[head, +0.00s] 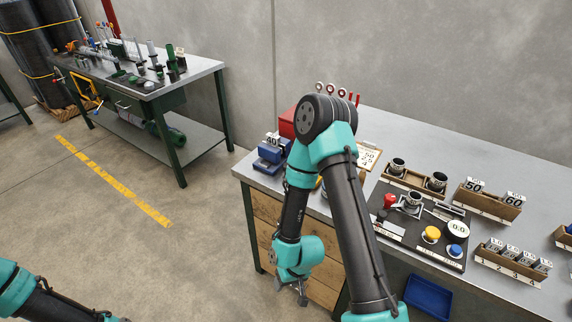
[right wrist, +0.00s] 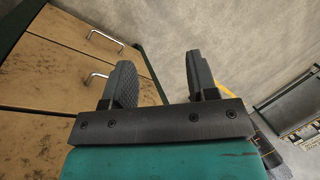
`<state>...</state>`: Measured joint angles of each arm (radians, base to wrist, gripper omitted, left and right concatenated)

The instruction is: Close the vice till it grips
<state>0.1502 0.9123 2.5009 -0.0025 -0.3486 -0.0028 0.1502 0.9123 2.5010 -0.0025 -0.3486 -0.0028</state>
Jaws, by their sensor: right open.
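A blue device that looks like the vice (head: 268,155) sits at the left end of the grey workbench (head: 420,142). A white block marked 40 (head: 272,139) shows at its top; I cannot tell whether the jaws touch it. My right gripper (head: 301,294) hangs below the bench top, in front of the wooden drawers, well below the vice. In the right wrist view its two fingers (right wrist: 160,76) are apart with nothing between them. My right arm crosses the bench and hides part of it beside the vice. My left gripper is outside the view; only its arm shows at bottom left.
Right of my arm stand a black panel (head: 397,222) with a red-handled device, wooden racks holding numbered blocks, and a blue bin (head: 428,296) lower down. The wooden drawers (right wrist: 72,68) have metal handles. A second bench (head: 203,66) stands back left. Floor between is clear.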

